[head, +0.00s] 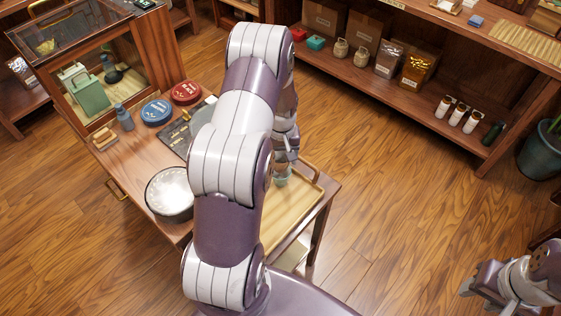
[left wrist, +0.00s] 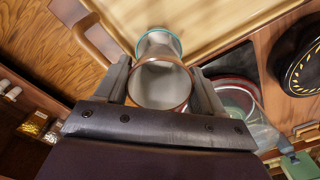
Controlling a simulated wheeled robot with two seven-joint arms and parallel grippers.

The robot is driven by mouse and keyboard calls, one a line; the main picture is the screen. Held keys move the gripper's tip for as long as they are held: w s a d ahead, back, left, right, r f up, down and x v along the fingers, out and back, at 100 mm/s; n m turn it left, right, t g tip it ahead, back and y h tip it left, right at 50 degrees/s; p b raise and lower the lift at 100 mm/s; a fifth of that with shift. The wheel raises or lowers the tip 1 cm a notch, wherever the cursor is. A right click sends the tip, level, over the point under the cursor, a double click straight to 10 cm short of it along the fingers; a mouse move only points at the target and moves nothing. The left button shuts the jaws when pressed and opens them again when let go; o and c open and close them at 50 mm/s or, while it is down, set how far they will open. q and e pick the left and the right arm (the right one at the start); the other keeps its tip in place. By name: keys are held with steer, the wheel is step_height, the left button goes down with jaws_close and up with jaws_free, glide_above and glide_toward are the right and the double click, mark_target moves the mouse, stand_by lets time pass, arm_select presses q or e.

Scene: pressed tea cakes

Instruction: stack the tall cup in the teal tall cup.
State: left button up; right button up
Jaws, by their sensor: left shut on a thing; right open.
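My left gripper (head: 282,163) is over the right part of the wooden tray (head: 270,232) and points down. In the left wrist view it is shut on the tall cup (left wrist: 160,86), a pale cup with a brownish rim, held between both fingers. The teal tall cup (left wrist: 158,41), pale with a teal rim, shows just past the held cup, in line with it. It also shows under the gripper in the head view (head: 281,179). I cannot tell how far one cup is inside the other. My right gripper (head: 489,287) is open and empty, off the table at the lower right.
A glass case (head: 85,70) stands at the back left. My left arm hides the table's middle. Open floor lies to the right.

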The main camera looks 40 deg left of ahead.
mark_target(280, 165)
arm_select(q)
step_height(280, 165, down, 3)
steer(key=shift+d, duration=0.1)
steer(key=shift+f, duration=0.25)
steer(key=shift+s+f, duration=0.1)
steer(key=shift+f, duration=0.35)
steer(key=shift+s+d, duration=0.15)
steer(key=o, duration=1.1)
steer(key=shift+f, duration=0.1)
steer(key=shift+a+f, duration=0.15)
steer(key=shift+a, duration=0.1)
steer(key=shift+w+r, duration=0.2)
steer(key=shift+r, duration=0.15)
steer(key=shift+d+r+p, duration=0.1)
steer(key=shift+r+p, duration=0.35)
steer(key=shift+r, duration=0.25)
step_height(280, 165, up, 11)
steer(key=b, duration=0.2)
steer(key=s+d+r+m, duration=0.2)
steer(key=s+d, duration=0.2)
steer(key=d, duration=0.1)
steer(key=s+d+r+m+t, duration=0.1)
steer(key=s+d+m, duration=0.2)
steer(key=d, duration=0.3)
steer(key=s+d+r+m, duration=0.2)
steer(key=s+d+m, duration=0.1)
steer(key=s+d, duration=0.2)
steer(key=shift+s+d+r, duration=0.2)
steer(key=shift+d+r, duration=0.1)
steer(key=shift+d, duration=0.25)
